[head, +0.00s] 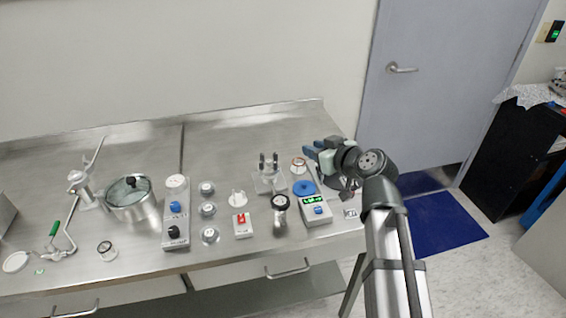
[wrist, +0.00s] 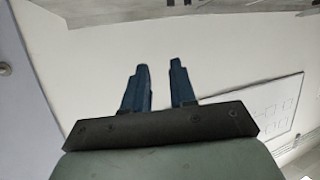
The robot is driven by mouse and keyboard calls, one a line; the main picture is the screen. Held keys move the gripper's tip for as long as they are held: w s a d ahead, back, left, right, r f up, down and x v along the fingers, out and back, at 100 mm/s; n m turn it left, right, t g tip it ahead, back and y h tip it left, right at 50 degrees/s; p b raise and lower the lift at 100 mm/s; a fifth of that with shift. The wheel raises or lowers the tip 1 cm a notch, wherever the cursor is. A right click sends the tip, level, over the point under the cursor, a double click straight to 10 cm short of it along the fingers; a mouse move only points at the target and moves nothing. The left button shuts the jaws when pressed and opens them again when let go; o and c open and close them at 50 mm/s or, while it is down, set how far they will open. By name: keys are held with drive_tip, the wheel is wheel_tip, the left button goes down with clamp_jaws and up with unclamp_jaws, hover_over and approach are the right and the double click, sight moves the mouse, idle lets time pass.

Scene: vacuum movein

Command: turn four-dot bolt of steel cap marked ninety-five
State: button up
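Several small round steel pieces stand on the steel table: three in a column, an upper one (head: 207,188), a middle one (head: 207,209) and a lower one (head: 210,235). Another round piece with a dark rim (head: 107,250) lies at the front left, and one with a reddish-brown rim (head: 298,165) stands near my gripper. Markings and bolt dots are too small to read, so I cannot tell which cap is marked ninety-five. My gripper (head: 312,149) is above the table's right end. In the wrist view, the blue fingers (wrist: 160,66) are apart with nothing between them.
A lidded steel pot (head: 133,205), a grey box with knobs (head: 175,213), a gauge on a stem (head: 280,212), a blue-disc scale with green display (head: 313,206) and a twin-post fitting (head: 269,178) crowd the table. The back of the table (head: 240,128) is clear.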

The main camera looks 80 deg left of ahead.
drive_tip(key=w+a+r+n+h, duration=0.2)
drive_tip(key=a+r, duration=0.2)
drive_tip(key=a, duration=0.2)
drive_tip(key=n+g+h, duration=0.3)
drive_tip(key=n+h, duration=0.1)
drive_tip(key=h, duration=0.2)
approach(276, 162)
drive_tip(key=x, duration=0.8)
drive_tip(key=shift+s+a+f, duration=0.1)
drive_tip(key=shift+s+f, duration=0.15)
drive_tip(key=shift+s, duration=0.05)
clamp_jaws()
